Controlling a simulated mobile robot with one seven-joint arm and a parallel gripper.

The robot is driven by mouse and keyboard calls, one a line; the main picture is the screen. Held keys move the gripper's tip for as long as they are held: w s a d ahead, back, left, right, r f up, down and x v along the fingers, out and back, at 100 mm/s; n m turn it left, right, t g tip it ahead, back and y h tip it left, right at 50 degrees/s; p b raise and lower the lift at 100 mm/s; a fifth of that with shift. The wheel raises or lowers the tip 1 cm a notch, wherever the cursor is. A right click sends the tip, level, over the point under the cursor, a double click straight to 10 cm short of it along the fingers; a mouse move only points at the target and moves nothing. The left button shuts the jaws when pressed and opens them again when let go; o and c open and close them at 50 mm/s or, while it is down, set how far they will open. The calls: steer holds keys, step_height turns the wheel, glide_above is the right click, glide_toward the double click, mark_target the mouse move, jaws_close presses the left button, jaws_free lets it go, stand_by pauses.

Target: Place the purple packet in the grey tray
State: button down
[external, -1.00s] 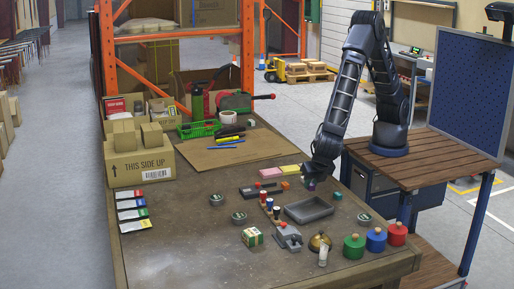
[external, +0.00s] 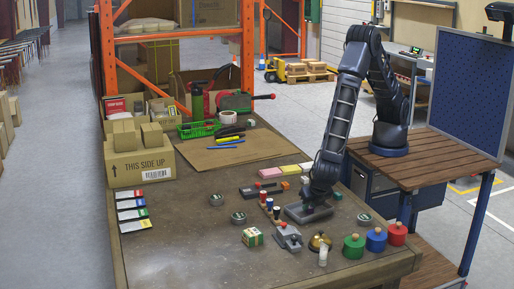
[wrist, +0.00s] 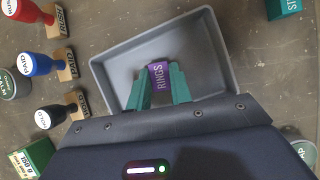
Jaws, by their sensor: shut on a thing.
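The purple packet (wrist: 159,75), with white lettering, is between the green fingertips of my gripper (wrist: 158,86) in the wrist view. My gripper is shut on it. The grey tray (wrist: 106,68) lies below the packet, which sits over the tray's inside in that view. I cannot tell whether the packet touches the tray floor. In the external view my gripper (external: 317,205) is low over the grey tray (external: 293,215), and the arm hides part of the tray.
Several stamps stand left of the tray, among them a red-handled one (wrist: 28,12) and a blue-handled one (wrist: 40,65). A green box (wrist: 284,8) lies beyond the tray's far right corner.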

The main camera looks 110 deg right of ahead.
steer(key=shift+f, duration=0.1)
steer(key=c, duration=1.3)
jaws_free()
steer(key=shift+o, duration=0.2)
